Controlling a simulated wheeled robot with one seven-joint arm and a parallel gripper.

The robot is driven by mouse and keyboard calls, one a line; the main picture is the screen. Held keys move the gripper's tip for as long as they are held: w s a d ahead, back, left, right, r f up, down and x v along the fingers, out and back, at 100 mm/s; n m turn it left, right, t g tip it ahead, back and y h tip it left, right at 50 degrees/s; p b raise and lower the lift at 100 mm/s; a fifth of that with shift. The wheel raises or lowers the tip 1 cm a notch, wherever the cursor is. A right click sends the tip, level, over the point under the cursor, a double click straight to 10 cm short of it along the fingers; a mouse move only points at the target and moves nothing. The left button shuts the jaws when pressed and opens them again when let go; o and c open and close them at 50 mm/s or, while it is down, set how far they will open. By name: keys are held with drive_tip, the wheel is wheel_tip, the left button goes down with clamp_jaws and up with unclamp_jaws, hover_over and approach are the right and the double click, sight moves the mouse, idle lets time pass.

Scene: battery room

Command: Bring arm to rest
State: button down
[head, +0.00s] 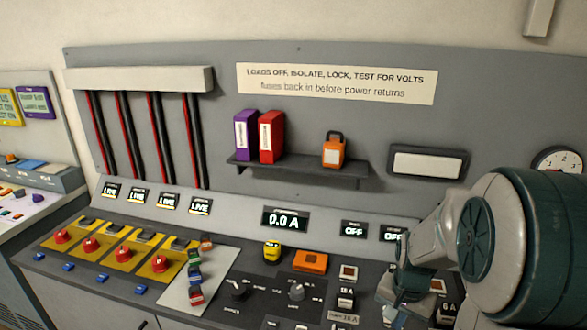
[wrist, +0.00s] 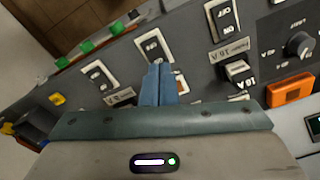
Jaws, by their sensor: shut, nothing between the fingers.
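My arm reaches in from the right of the head view, its large teal and grey joint nearest the camera. My gripper (head: 402,310) points down over the right part of the console (head: 150,262), partly hidden by my own arm there. In the wrist view the blue fingers of my gripper (wrist: 158,68) are shut together with nothing between them. They are in front of the panel of rocker switches. Whether the fingertips touch the panel cannot be told.
An orange box (head: 310,261), a yellow knob (head: 271,250) and rocker switches stand on the console near my gripper. Red knobs (head: 62,236) sit on yellow plates at left. A shelf (head: 300,170) holds a purple binder (head: 245,135), a red binder (head: 271,137) and an orange padlock (head: 333,150).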

drive_tip(key=s+a+r+n+t, duration=0.3)
drive_tip(key=s+a+r+n, duration=0.4)
drive_tip(key=s+a+r, duration=0.2)
wheel_tip(320, 180, up, 4)
drive_tip(key=s, duration=0.2)
drive_tip(key=shift+s+a, duration=0.2)
drive_tip(key=shift+s, duration=0.15)
